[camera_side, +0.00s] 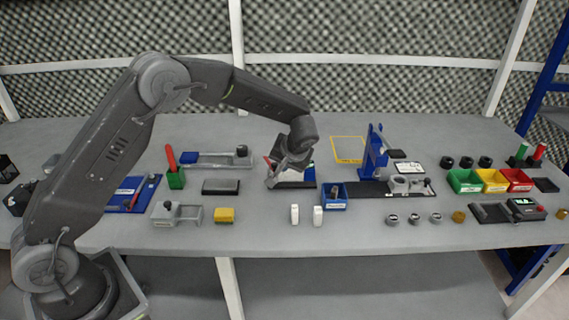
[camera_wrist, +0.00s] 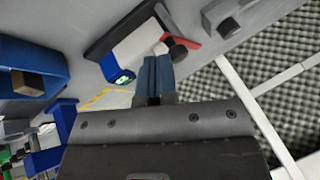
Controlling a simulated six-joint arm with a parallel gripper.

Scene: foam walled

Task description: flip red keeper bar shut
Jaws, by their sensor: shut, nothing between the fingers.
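The red keeper bar (camera_wrist: 192,47) shows in the wrist view at one end of a dark-framed fixture with a pale plate (camera_wrist: 130,44). A dark round knob (camera_wrist: 178,50) sits by the bar. In the side view, a bit of the red bar (camera_side: 268,160) shows left of my gripper (camera_side: 279,174), and the fixture (camera_side: 293,184) lies under it, partly hidden. My gripper in the wrist view (camera_wrist: 157,60) is shut and empty, with its fingertips close to the knob and bar. I cannot tell whether they touch. The bar looks raised in the side view.
A blue bin (camera_side: 334,199) and a blue upright stand (camera_side: 374,155) are to the right. The yellow-outlined area (camera_side: 348,150) is empty.

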